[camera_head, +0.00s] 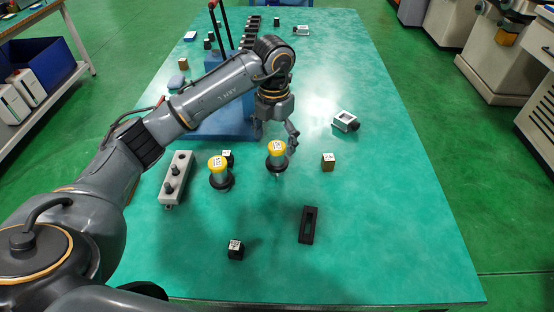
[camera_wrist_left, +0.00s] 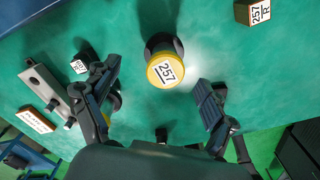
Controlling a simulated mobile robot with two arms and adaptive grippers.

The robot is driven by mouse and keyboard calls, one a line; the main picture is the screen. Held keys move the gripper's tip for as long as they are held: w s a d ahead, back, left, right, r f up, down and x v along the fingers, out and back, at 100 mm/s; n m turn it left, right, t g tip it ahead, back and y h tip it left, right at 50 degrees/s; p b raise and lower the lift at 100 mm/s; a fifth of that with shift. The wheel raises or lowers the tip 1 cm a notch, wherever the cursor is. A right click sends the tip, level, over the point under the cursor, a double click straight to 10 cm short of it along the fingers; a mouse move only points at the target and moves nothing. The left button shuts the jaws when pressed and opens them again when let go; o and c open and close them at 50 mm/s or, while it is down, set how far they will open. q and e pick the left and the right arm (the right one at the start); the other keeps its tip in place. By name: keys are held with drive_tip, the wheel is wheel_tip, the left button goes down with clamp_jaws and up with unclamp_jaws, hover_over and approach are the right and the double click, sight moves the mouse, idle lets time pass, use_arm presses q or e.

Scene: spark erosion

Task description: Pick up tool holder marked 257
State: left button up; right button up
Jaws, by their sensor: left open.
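The tool holder marked 257 (camera_wrist_left: 165,72) has a yellow top with a white label and a dark flange in the left wrist view. In the head view it matches the right one of two yellow-topped holders (camera_head: 276,149), upright on the green table. My left gripper (camera_head: 276,134) is open, just above and behind it in the head view. In the wrist view its two fingers are spread on either side, with the holder beyond the tips, apparently untouched. The second yellow-topped holder (camera_head: 218,166) stands to the left and is mostly hidden behind a finger in the wrist view.
A brown block (camera_head: 328,162), labelled 257 R in the wrist view, stands to the right. A small black block (camera_head: 227,154) and a grey bar (camera_head: 175,180) are to the left. A black slotted plate (camera_head: 309,225) lies in front. The table's right side (camera_head: 400,220) is clear.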

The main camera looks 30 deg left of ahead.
sight(277, 163)
use_arm(q)
wheel_tip(277, 163, down, 4)
drive_tip(key=shift+r, duration=0.2)
drive_tip(key=shift+w+d+f+p, duration=0.1)
drive_tip(key=shift+f+p, duration=0.1)
drive_tip(key=shift+f, duration=0.7)
drive_tip(key=shift+s+d+f+p, duration=0.1)
drive_tip(key=shift+f+p, duration=0.1)
drive_tip(key=shift+f, duration=0.7)
drive_tip(key=shift+w+d+f+p, duration=0.1)
drive_tip(key=shift+f+p, duration=0.1)
drive_tip(key=shift+f, duration=0.7)
drive_tip(key=shift+c, duration=0.4)
drive_tip(key=c, duration=1.4)
drive_tip(key=shift+c, duration=0.9)
drive_tip(key=shift+r, duration=0.15)
